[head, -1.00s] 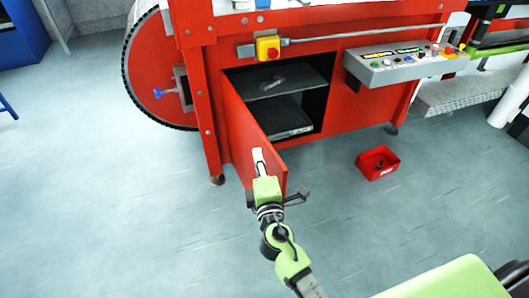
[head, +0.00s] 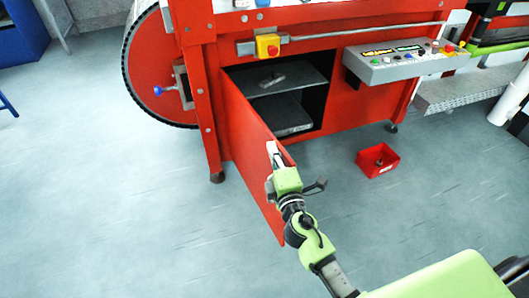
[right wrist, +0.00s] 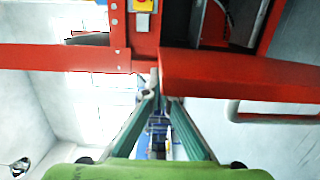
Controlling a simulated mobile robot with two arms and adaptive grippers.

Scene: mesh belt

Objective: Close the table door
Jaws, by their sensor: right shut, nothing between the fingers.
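The red table door (head: 245,135) hangs open on its left side below the red machine table and sticks out toward me. The dark cabinet opening (head: 315,100) behind it shows to its right. My right gripper (head: 272,152) is shut and empty at the door's free end, overlapping the panel; whether it touches cannot be told in the head view. In the right wrist view, the closed fingertips (right wrist: 159,92) are close to a red bar-like panel (right wrist: 240,80) that looks like the door, with a grey loop handle (right wrist: 235,112) beside it. My left gripper is out of view.
The cabinet holds dark shelves with a grey item (head: 285,117). A grey control panel (head: 400,62) juts out at the right. A small red bin (head: 378,161) stands on the floor right of the door. The floor on the left is clear.

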